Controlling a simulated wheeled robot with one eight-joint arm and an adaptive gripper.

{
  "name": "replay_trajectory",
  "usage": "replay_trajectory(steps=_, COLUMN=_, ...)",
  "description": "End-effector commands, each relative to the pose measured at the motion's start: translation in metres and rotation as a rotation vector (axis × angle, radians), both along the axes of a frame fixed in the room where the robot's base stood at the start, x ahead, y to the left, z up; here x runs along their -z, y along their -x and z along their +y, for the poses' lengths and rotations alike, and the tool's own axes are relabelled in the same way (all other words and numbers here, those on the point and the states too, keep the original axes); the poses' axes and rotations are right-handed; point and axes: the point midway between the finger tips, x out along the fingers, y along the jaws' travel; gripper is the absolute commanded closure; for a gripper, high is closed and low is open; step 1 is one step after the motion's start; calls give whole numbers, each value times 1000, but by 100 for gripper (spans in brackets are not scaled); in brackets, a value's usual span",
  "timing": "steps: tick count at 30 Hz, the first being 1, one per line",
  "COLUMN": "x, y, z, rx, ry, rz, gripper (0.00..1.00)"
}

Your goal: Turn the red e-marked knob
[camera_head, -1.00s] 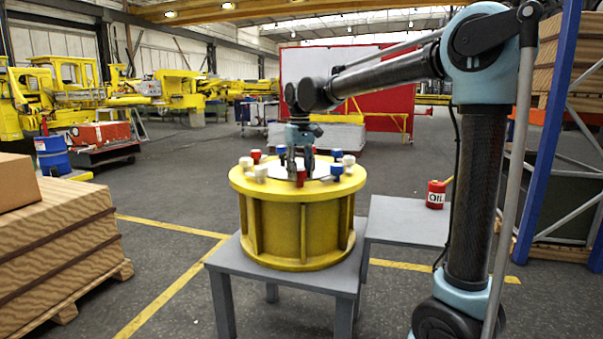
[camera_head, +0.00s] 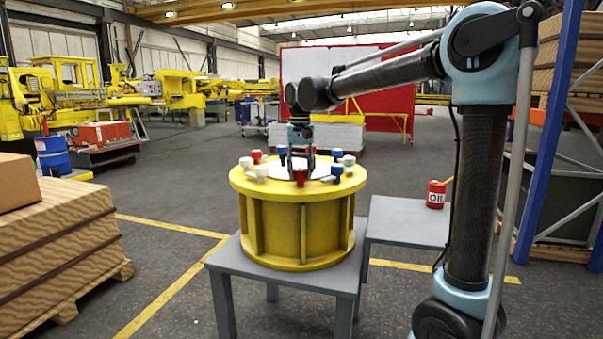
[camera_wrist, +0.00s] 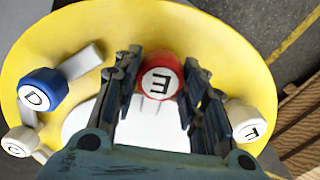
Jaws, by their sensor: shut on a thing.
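The red knob marked E (camera_wrist: 159,82) sits near the rim of the round yellow drum (camera_head: 297,240). It also shows as a small red knob in the head view (camera_head: 300,175). My gripper (camera_wrist: 161,68) has one finger on each side of this knob and is shut on it. The letter E looks upside down in the wrist view. In the head view my gripper (camera_head: 300,168) reaches down over the drum's near side. The fingers partly cover the knob's sides, and its base is hidden.
Beside it stand a blue knob marked D (camera_wrist: 40,90) and a white knob marked F (camera_wrist: 246,120). Several other white, blue and red knobs ring the drum top. A grey table (camera_head: 225,262) carries the drum. A red oil can (camera_head: 436,194) stands on the right table.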

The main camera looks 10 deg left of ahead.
Motion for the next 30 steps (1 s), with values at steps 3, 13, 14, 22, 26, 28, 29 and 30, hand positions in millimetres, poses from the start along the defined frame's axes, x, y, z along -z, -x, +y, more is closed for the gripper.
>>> replay_trajectory(steps=3, x=0, y=-1, z=-1, rx=2, ry=0, rz=-2, gripper=85)
replay_trajectory(steps=13, x=0, y=0, z=-1, rx=0, ry=1, rz=0, gripper=41)
replay_trajectory(steps=14, x=0, y=0, z=-1, rx=0, ry=1, rz=0, gripper=41)
replay_trajectory(steps=22, x=-1, y=1, z=0, rx=-1, ry=1, rz=1, gripper=41)
replay_trajectory(steps=26, x=-9, y=1, z=0, rx=-1, ry=1, rz=1, gripper=41)
replay_trajectory(steps=28, x=-17, y=1, z=0, rx=-1, ry=1, rz=1, gripper=41)
replay_trajectory(steps=29, x=-22, y=0, z=-1, rx=-1, ry=1, rz=1, gripper=41)
replay_trajectory(steps=30, x=-29, y=1, z=-1, rx=-1, ry=1, rz=1, gripper=41)
